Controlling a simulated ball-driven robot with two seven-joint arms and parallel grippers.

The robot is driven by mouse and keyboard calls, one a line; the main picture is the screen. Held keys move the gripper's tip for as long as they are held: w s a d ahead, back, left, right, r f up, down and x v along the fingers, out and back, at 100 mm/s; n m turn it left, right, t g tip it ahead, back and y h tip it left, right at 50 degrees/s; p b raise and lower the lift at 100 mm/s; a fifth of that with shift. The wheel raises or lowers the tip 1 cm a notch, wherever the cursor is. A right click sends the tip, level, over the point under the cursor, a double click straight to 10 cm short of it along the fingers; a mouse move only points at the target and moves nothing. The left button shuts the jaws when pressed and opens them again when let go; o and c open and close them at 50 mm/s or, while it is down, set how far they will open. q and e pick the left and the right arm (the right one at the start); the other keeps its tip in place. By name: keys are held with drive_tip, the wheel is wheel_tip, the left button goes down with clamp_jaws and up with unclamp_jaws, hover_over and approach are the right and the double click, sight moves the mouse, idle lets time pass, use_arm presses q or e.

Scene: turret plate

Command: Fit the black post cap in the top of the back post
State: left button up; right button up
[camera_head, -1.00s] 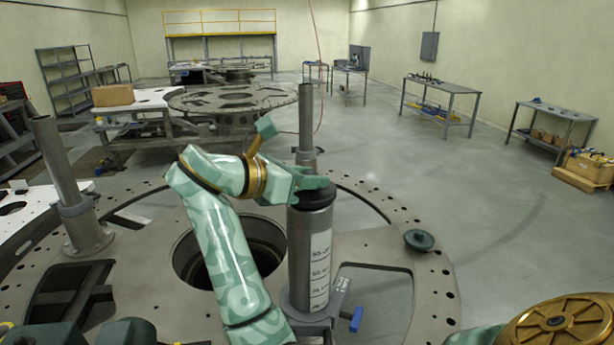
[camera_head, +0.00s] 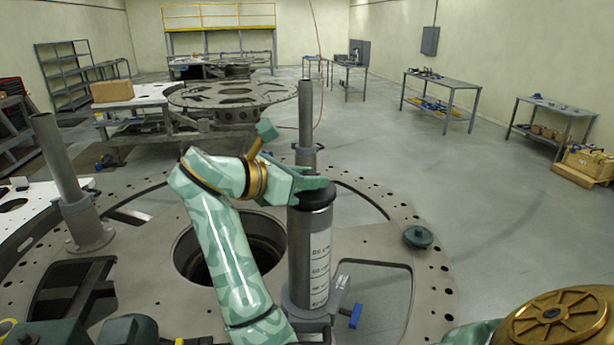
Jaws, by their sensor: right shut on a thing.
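My right gripper (camera_head: 316,184) is over the top of a thick grey labelled cylinder (camera_head: 312,255) in the head view. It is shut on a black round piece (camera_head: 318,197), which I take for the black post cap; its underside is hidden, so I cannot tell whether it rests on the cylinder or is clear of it. The back post (camera_head: 305,108) is a thin grey upright tube behind the gripper, with a collar (camera_head: 305,152) low on it. I cannot see into its top. My left gripper is not in view.
Another thin post (camera_head: 57,160) stands at the left on the round turret plate (camera_head: 385,235). The plate has a large round opening (camera_head: 232,248) and cutouts. A dark green disc (camera_head: 418,236) lies at its right. A blue-handled clamp (camera_head: 355,316) is by the cylinder's foot.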

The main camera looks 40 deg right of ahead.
drive_tip(key=shift+f, duration=0.5)
drive_tip(key=o, duration=0.8)
drive_tip(key=shift+a, duration=0.1)
